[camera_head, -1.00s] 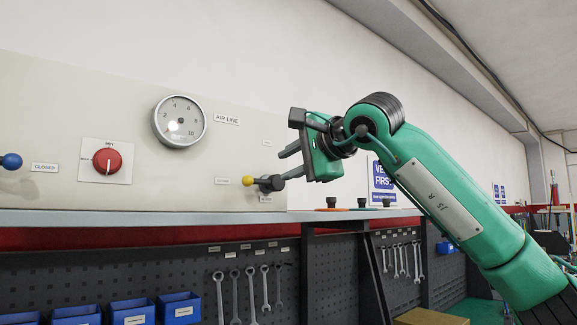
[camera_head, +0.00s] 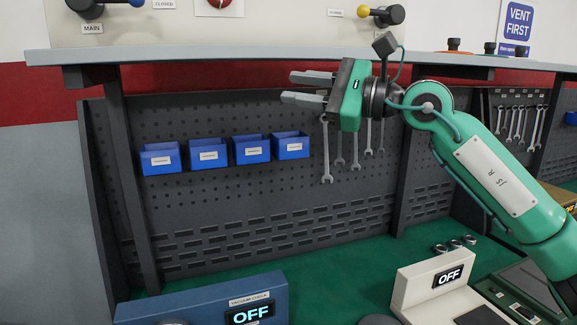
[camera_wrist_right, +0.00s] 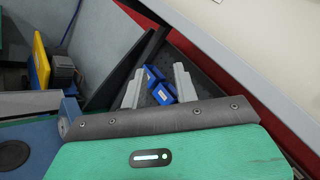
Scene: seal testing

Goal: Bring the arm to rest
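My right arm (camera_head: 490,180) is green and reaches in from the right in the head view. Its gripper (camera_head: 287,87) points left, below the grey shelf edge and in front of the dark pegboard. The two grey fingers are apart with nothing between them. In the right wrist view the gripper (camera_wrist_right: 159,75) also shows its fingers apart and empty, with blue bins beyond them. My left gripper is in neither view.
The grey shelf (camera_head: 230,52) runs above the gripper. A yellow-tipped valve (camera_head: 382,14) sits above it. Blue bins (camera_head: 208,154) and wrenches (camera_head: 326,150) hang behind. A blue vacuum-check box (camera_head: 190,303) and a white box (camera_head: 425,285), both reading OFF, stand below on the green bench top.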

